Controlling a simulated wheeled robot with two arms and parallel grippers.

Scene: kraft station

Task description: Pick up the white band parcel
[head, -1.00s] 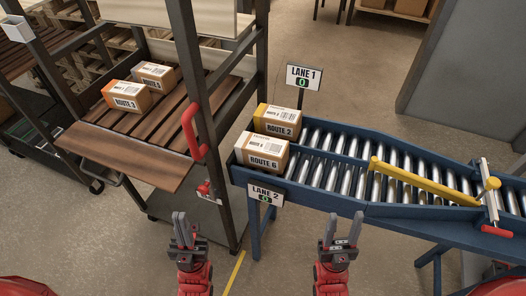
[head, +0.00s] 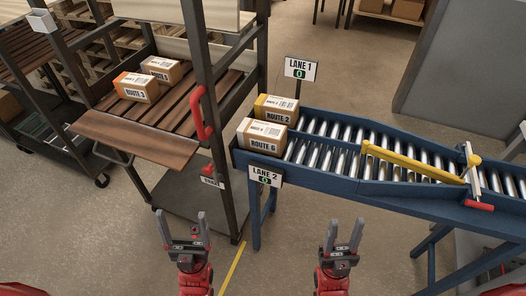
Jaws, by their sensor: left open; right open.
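The parcel with a white band, marked ROUTE 6 (head: 262,137), is a brown box at the near left end of the roller conveyor, beside the LANE 2 sign. The ROUTE 2 parcel (head: 276,110), with a yellow band, sits just behind it. My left gripper (head: 184,215) is open and empty, below and left of the conveyor end in the picture. My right gripper (head: 345,222) is open and empty, below the conveyor's near side. Both are apart from the parcels.
The blue roller conveyor (head: 380,190) has a yellow diverter bar (head: 410,165) across it. A dark-framed rack (head: 197,80) at left holds the ROUTE 3 parcel (head: 136,89) and another parcel (head: 160,69) on a slatted wooden shelf. A LANE 1 sign (head: 300,69) stands behind the conveyor.

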